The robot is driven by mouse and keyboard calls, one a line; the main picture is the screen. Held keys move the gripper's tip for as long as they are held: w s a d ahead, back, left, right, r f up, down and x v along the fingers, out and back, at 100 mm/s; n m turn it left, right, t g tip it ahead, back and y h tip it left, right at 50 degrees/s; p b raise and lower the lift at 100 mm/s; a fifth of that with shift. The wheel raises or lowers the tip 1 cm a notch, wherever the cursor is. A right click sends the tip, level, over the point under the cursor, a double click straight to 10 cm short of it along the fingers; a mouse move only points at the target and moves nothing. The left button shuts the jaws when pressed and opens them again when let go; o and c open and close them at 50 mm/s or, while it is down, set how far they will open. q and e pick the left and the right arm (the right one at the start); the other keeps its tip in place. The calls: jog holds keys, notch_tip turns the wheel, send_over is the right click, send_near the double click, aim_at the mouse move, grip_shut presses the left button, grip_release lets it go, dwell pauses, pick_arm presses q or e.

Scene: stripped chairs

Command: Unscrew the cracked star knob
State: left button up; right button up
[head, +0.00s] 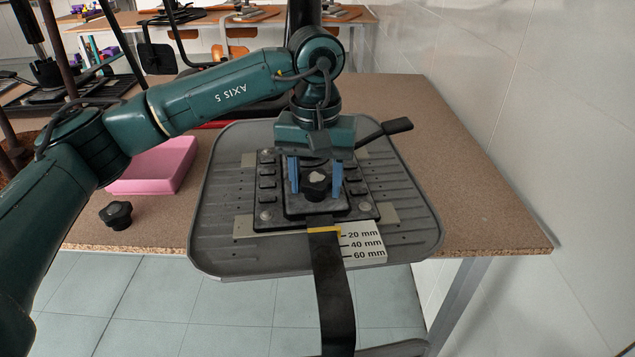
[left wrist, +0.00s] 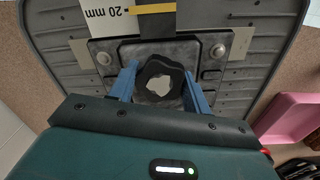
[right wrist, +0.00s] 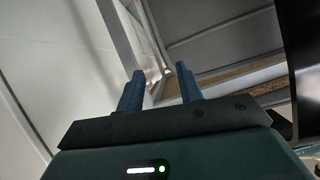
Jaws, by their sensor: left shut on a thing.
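The cracked star knob (head: 317,186) is black with a pale broken patch on top. The knob (left wrist: 161,80) also shows between the fingers of my left gripper (left wrist: 160,82) in the left wrist view. A whole black star knob (head: 116,214) lies on the table at the left. My right gripper (right wrist: 160,72) is open and empty in the right wrist view.
A pink tray (head: 155,168) stands on the brown table (head: 420,110) left of the seat. A black lever (head: 385,131) sticks out right of the mechanism. A white wall closes the right side.

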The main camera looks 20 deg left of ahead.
pick_arm(q)
jog(key=n, duration=0.6)
jog(key=shift+n, duration=0.3)
jog(key=n, duration=0.4)
jog(key=shift+n, duration=0.5)
jog(key=shift+n, duration=1.2)
jog(key=shift+p, duration=0.3)
jog(key=shift+r+p, duration=0.35)
jog(key=shift+r, duration=0.25)
jog(key=shift+r+p, duration=0.4)
jog(key=shift+r, duration=0.15)
